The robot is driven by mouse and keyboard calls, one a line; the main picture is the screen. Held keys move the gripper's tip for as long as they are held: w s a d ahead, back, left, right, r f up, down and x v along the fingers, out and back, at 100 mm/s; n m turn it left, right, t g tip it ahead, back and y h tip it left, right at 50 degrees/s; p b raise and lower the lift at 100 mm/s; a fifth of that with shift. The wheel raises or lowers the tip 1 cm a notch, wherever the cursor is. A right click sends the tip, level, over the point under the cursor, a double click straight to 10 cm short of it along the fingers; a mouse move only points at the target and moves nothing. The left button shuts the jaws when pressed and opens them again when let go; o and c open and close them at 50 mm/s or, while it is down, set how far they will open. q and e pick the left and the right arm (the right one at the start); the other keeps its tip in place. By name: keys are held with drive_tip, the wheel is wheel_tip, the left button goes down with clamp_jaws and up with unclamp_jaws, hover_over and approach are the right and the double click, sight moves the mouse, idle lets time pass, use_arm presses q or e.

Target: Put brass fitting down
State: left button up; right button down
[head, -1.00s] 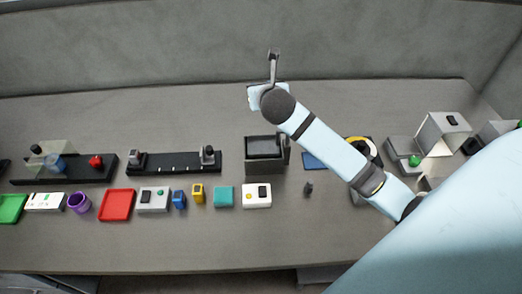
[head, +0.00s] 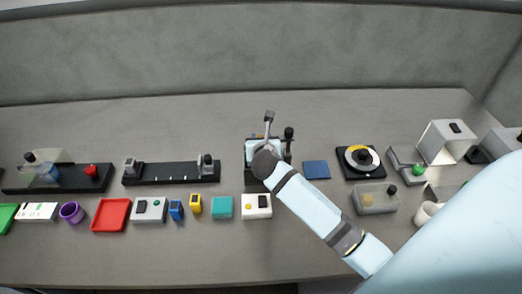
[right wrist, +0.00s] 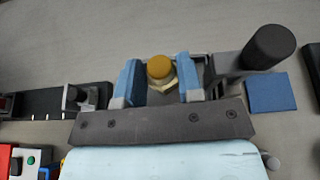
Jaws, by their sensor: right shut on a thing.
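The brass fitting (right wrist: 159,70), with a round orange-gold cap over a paler yellow hex part, sits between the blue fingers of my right gripper (right wrist: 158,82) in the right wrist view. The gripper is shut on it. In the head view my right gripper (head: 264,148) is over the black fixture (head: 251,184) near the middle of the table, and the wrist hides most of the fixture. The fitting's underside is hidden, so I cannot tell whether it touches the fixture. My left gripper is not in view.
A black-knobbed handle (right wrist: 268,45) rises close to the right of my gripper. A blue pad (head: 316,170) and a black turntable-like unit (head: 360,162) lie to the right. A black rail (head: 170,173) is to the left. The table behind the fixture is clear.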

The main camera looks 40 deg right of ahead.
wheel_tip(320, 180, down, 4)
drive_tip(key=shift+f, duration=0.1)
drive_tip(key=shift+f, duration=0.1)
drive_tip(key=c, duration=0.8)
unclamp_jaws()
drive_tip(key=shift+o, duration=0.2)
drive_tip(key=v, duration=1.2)
drive_tip(key=shift+b, duration=0.3)
drive_tip(key=shift+a, duration=0.1)
